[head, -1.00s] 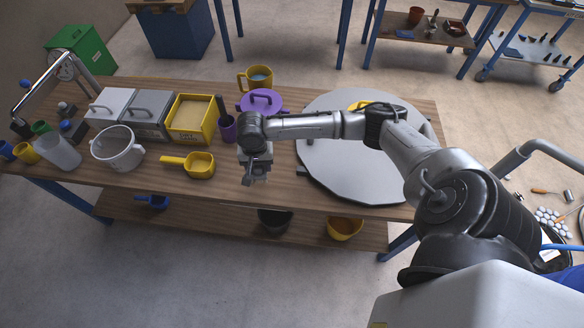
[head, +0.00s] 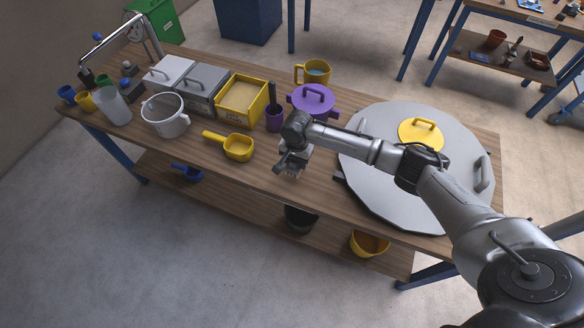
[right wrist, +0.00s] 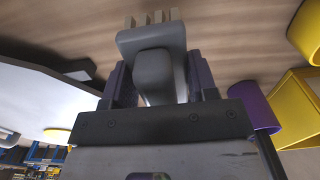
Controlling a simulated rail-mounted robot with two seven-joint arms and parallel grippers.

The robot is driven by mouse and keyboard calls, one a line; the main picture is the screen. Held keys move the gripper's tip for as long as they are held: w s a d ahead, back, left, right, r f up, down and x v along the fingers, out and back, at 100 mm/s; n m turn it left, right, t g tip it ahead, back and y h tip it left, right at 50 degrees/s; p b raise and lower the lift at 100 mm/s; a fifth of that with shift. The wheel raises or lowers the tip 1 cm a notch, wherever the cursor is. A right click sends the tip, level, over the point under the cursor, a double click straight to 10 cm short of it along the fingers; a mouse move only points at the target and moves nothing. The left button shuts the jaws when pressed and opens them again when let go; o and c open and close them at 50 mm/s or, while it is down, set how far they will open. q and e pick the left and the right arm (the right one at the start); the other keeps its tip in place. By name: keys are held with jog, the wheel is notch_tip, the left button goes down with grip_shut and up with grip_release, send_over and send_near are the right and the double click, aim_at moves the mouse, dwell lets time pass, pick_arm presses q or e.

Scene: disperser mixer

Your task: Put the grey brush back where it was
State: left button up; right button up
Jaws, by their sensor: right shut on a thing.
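My right gripper (head: 294,160) is over the wooden table (head: 225,165), in front of the purple pot and left of the big round grey lid. In the right wrist view the gripper (right wrist: 157,84) is shut on the grey brush (right wrist: 152,55), a grey block with pale bristle tufts pointing away from the jaws. The wood surface shows beyond the bristles; I cannot tell whether they touch it. In the head view the brush is small and hard to separate from the gripper. My left gripper is not in view.
The purple cup (head: 275,121) with a dark handle in it and the purple pot (head: 313,103) stand behind the gripper. A yellow scoop (head: 238,147) lies to the left. The large round lid (head: 375,150) is close on the right. Some bare wood surrounds the gripper.

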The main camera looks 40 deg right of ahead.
jog(key=shift+w+a+f, duration=0.35)
jog(key=shift+w+f, duration=0.1)
jog(key=shift+w, duration=0.3)
jog(key=shift+f+b, duration=0.7)
jog(key=shift+f, duration=1.25)
jog(key=shift+f, duration=0.2)
jog(key=o, duration=0.8)
jog(key=shift+o, duration=0.2)
